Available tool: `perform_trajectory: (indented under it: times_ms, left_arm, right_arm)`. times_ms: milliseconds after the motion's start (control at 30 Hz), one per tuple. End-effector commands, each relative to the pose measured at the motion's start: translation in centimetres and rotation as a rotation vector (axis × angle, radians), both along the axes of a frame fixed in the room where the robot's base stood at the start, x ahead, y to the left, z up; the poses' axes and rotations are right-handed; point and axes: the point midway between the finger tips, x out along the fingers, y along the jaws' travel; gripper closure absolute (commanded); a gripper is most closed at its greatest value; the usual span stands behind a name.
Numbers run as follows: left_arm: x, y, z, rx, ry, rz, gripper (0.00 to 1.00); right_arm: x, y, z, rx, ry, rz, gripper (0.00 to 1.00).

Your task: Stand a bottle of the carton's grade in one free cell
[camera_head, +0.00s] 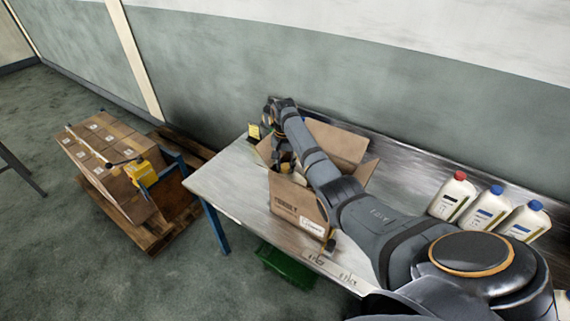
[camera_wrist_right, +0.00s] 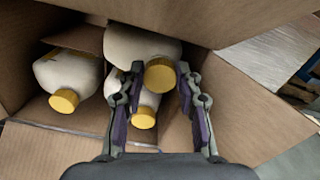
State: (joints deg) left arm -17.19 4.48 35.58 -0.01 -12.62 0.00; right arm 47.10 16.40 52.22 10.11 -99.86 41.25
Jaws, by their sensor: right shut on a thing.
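The open carton (camera_head: 298,205) stands on the metal table with its flaps spread. My right gripper (camera_wrist_right: 160,75) reaches down into it and is shut on a white bottle (camera_wrist_right: 140,45) with a yellow cap, the cap between the fingers. In the head view my arm largely hides this gripper (camera_head: 283,158). Two other white yellow-capped bottles stand in the carton: one at the left (camera_wrist_right: 68,72) and one just below the held bottle (camera_wrist_right: 146,108), partly covered by it. I cannot tell whether the held bottle rests on the carton floor. My left gripper is not in view.
On the table (camera_head: 228,180) at right stand a red-capped bottle (camera_head: 453,196) and two blue-capped bottles (camera_head: 486,208), (camera_head: 525,221). A green bin (camera_head: 287,267) is below. Closed boxes (camera_head: 110,165) sit on a pallet at left.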

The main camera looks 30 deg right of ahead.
Motion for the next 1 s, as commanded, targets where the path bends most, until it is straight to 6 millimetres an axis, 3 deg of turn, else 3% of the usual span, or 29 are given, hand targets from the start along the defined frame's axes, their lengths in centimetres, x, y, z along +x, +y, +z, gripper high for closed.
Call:
perform_trajectory:
  times_ms: [667, 700, 867, 1000]
  left_arm:
    - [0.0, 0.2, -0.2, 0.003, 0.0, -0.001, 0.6]
    - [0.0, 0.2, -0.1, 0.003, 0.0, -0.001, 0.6]
    - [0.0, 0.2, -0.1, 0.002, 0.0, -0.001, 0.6]
    - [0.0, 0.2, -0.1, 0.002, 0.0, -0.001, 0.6]
  right_arm:
    - [0.1, 0.0, -0.9, -0.001, -0.003, 0.0, 1.0]
    - [0.1, 0.0, -0.9, -0.001, -0.003, 0.0, 0.62]
    - [0.1, 0.0, -0.9, 0.0, -0.003, 0.0, 0.4]
    - [0.1, 0.0, -1.0, 0.0, -0.002, 0.001, 0.39]
